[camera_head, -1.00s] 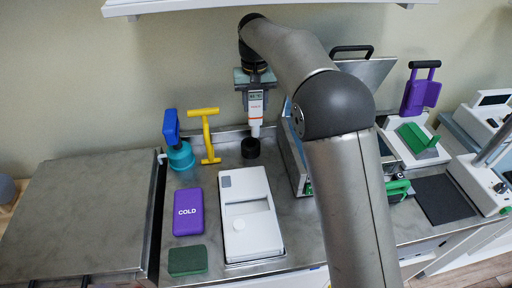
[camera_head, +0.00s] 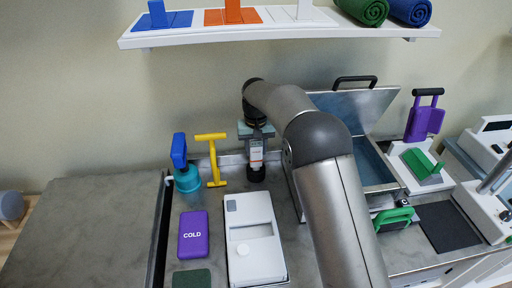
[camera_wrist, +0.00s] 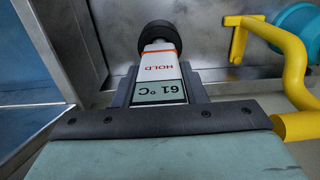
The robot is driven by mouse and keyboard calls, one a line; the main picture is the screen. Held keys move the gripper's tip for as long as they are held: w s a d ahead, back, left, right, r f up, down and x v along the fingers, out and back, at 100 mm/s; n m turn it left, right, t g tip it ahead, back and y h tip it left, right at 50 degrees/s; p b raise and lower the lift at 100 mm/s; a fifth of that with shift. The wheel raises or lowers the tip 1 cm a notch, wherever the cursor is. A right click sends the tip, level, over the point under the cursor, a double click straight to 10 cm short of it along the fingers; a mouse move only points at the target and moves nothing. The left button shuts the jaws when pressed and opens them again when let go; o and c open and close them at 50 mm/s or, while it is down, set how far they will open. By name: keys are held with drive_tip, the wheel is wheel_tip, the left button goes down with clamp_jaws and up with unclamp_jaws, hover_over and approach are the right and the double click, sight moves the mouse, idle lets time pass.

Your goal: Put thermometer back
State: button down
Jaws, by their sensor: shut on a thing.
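The thermometer (camera_head: 256,153) is white with an orange stripe and hangs upright in my gripper (camera_head: 256,136), which is shut on it. In the wrist view the thermometer (camera_wrist: 160,70) shows "HOLD" and a display reading 61 °C, between the jaws of my gripper (camera_wrist: 158,98). A round black holder (camera_head: 256,175) stands on the metal counter right below it. The holder (camera_wrist: 157,33) also shows at the thermometer's lower end in the wrist view. The probe is out of sight and its lower end appears inside the holder; how deep, I cannot tell.
A yellow T-handled tool (camera_head: 214,160) and a teal-and-blue item (camera_head: 184,168) stand left of the holder. A lidded metal tank (camera_head: 372,165) stands to the right. In front lie a purple COLD pack (camera_head: 194,236) and a white device (camera_head: 255,240). A shelf (camera_head: 270,34) runs above.

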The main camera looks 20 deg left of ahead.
drive_tip(key=shift+f, duration=0.1)
drive_tip(key=c, duration=0.9)
unclamp_jaws()
drive_tip(key=shift+r+b, duration=0.7)
drive_tip(key=shift+r, duration=3.2)
